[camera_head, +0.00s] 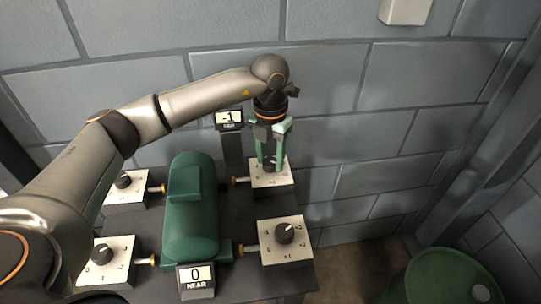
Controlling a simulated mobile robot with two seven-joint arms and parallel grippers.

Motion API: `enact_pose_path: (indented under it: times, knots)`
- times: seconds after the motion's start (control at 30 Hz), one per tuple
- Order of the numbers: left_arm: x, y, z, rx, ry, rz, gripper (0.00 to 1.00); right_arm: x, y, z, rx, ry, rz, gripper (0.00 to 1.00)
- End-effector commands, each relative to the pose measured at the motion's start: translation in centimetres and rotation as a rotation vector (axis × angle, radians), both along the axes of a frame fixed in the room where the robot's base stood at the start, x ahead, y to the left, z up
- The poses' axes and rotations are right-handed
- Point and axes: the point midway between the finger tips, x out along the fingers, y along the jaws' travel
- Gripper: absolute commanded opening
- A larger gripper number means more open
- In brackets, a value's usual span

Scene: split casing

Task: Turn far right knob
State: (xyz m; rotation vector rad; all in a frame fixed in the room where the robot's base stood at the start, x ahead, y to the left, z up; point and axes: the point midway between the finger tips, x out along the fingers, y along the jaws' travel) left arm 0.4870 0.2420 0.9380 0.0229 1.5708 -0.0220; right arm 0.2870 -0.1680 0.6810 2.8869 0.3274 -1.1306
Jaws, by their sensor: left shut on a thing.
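The far right knob (269,167) is black and sits on a white dial box (272,181) at the back right of the dark table. My left gripper (269,162) reaches in from the left and points down at this box. Its green fingers are shut on the knob, one on each side, and hide much of it. A small display (229,119) behind the green casing reads -1. My right gripper is not in view.
The green casing (192,210) lies in the middle of the table. Other dial boxes with knobs stand near right (285,240), near left (106,262) and far left (127,188). A near display (196,279) reads 0. A green drum (440,280) stands at the lower right.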

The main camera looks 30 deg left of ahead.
Motion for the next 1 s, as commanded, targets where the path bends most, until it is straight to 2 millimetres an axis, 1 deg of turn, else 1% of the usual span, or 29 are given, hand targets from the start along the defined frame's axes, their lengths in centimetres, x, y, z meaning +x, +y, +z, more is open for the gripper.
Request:
enact_pose_path:
  times: [0.7,1.0]
  knots:
    - [0.0,0.1,0.2,0.000,-0.001,0.681,0.00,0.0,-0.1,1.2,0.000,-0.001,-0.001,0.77]
    - [0.0,0.0,0.2,0.001,-0.002,0.913,0.00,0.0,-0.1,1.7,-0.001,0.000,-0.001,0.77]
